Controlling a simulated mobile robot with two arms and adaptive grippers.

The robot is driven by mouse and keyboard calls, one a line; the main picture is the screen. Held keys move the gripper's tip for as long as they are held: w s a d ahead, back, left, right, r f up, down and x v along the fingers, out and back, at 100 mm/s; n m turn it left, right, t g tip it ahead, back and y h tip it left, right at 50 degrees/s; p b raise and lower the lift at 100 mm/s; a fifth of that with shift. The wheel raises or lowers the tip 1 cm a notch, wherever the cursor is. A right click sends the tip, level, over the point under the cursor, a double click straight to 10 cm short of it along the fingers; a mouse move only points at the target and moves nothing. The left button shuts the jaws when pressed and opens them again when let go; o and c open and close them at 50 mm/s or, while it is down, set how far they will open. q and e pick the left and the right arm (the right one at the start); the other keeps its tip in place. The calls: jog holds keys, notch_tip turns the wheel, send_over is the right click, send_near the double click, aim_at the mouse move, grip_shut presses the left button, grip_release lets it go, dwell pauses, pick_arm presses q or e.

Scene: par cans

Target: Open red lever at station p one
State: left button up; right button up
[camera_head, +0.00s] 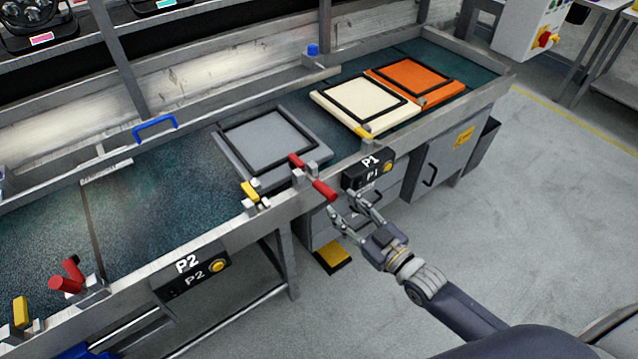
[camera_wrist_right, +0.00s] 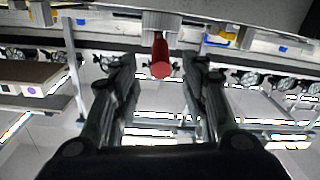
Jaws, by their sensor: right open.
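The red lever (camera_head: 325,191) at station P1 sits on the front rail of the bench, just left of the P1 sign (camera_head: 372,168). Its red handle sticks out over the front edge, and a second red piece (camera_head: 296,160) shows behind it. My right gripper (camera_head: 347,208) is open and empty, just in front of and slightly below the handle's end. In the right wrist view the red lever (camera_wrist_right: 160,58) lies ahead, centred between the open fingers (camera_wrist_right: 160,72), with space on both sides. My left gripper is not in view.
The P2 sign (camera_head: 192,268) and another red lever (camera_head: 66,284) are at the lower left. A grey framed plate (camera_head: 225,157), a cream one (camera_head: 335,113) and an orange one (camera_head: 455,87) lie on the bench. A yellow pedal (camera_head: 333,254) is below. Floor at right is clear.

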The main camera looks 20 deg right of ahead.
aim_at(318, 183)
jog(key=x, duration=1)
grip_shut()
